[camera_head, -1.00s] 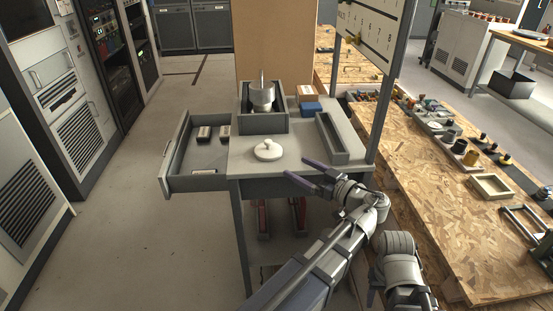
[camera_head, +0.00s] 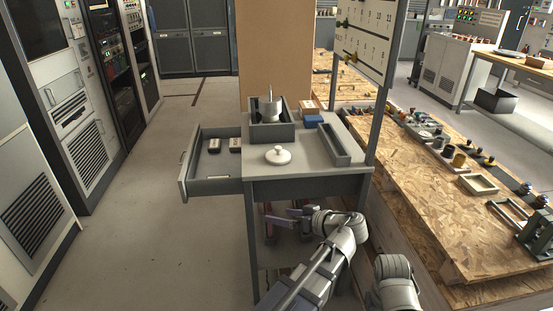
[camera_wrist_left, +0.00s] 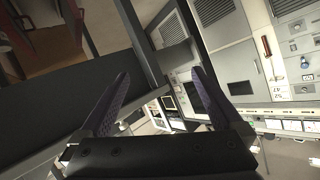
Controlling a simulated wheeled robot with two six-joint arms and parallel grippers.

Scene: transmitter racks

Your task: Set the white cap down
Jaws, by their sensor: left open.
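The white cap (camera_head: 278,156), a round disc with a knob, rests knob up on the grey table top (camera_head: 306,158) near its front edge. My left gripper (camera_head: 272,217) is in front of the table, lower in the picture than the front edge, apart from the cap. It is empty, and its two purple fingers stand spread in the left wrist view (camera_wrist_left: 162,78). The cap does not show in the wrist view. My right gripper is not in view.
A grey box (camera_head: 272,132) with a metal canister (camera_head: 269,108) stands behind the cap. A blue block (camera_head: 312,121) and a long grey tray (camera_head: 335,145) lie to the right. An open drawer (camera_head: 212,187) juts out left. A post (camera_head: 376,125) rises at the right.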

